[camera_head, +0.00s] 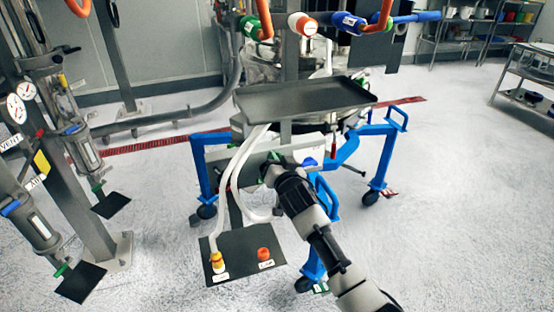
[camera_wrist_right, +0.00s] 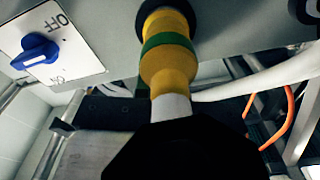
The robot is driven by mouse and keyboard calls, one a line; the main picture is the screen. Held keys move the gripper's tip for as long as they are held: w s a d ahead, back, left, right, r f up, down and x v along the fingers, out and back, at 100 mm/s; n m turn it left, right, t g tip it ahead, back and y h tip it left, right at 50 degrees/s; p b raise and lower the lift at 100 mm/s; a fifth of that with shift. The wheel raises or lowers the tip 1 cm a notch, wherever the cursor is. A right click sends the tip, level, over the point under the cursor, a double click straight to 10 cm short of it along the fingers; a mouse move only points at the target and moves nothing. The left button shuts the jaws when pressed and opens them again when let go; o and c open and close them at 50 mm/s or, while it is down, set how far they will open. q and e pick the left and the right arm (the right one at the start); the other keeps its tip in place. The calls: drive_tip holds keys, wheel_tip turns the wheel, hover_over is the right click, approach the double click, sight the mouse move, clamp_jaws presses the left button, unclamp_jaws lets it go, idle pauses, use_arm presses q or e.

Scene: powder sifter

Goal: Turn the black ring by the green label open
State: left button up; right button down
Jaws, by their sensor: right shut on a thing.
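My right gripper (camera_head: 274,170) is black and reaches the front of the grey box under the tray. In the right wrist view its dark body fills the bottom, and the fingertips are hidden. In that view a yellow fitting with a green band (camera_wrist_right: 168,42) stands out from the grey panel, in line with the gripper. A black ring (camera_wrist_right: 146,24) surrounds its base at the panel. Another black ring shows at the top right corner (camera_wrist_right: 305,10). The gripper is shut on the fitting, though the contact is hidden. My left gripper is not in view.
A blue ON/OFF knob (camera_wrist_right: 36,52) sits beside the fitting; its label appears upside down. White hoses (camera_head: 236,165) hang left of my gripper. A dark tray (camera_head: 305,97) is above. Blue legs (camera_head: 375,160) stand to the right. Open floor (camera_head: 460,220) lies at right.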

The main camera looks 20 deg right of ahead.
sight(258, 157)
drive_tip(key=n, duration=0.1)
drive_tip(key=a+n, duration=0.1)
drive_tip(key=n, duration=0.1)
drive_tip(key=a+n, duration=0.1)
drive_tip(key=n, duration=0.1)
drive_tip(key=shift+r+p, duration=0.15)
drive_tip(key=shift+p, duration=0.15)
drive_tip(key=n, duration=0.1)
drive_tip(key=a+n, duration=0.1)
drive_tip(key=n, duration=0.3)
drive_tip(key=shift+a+f, duration=0.3)
drive_tip(key=shift+a, duration=0.1)
drive_tip(key=shift+s, duration=0.1)
drive_tip(key=c, duration=1.2)
unclamp_jaws()
drive_tip(key=shift+s, duration=0.1)
drive_tip(key=s, duration=1)
drive_tip(key=shift+s+d, duration=0.15)
drive_tip(key=shift+s, duration=0.15)
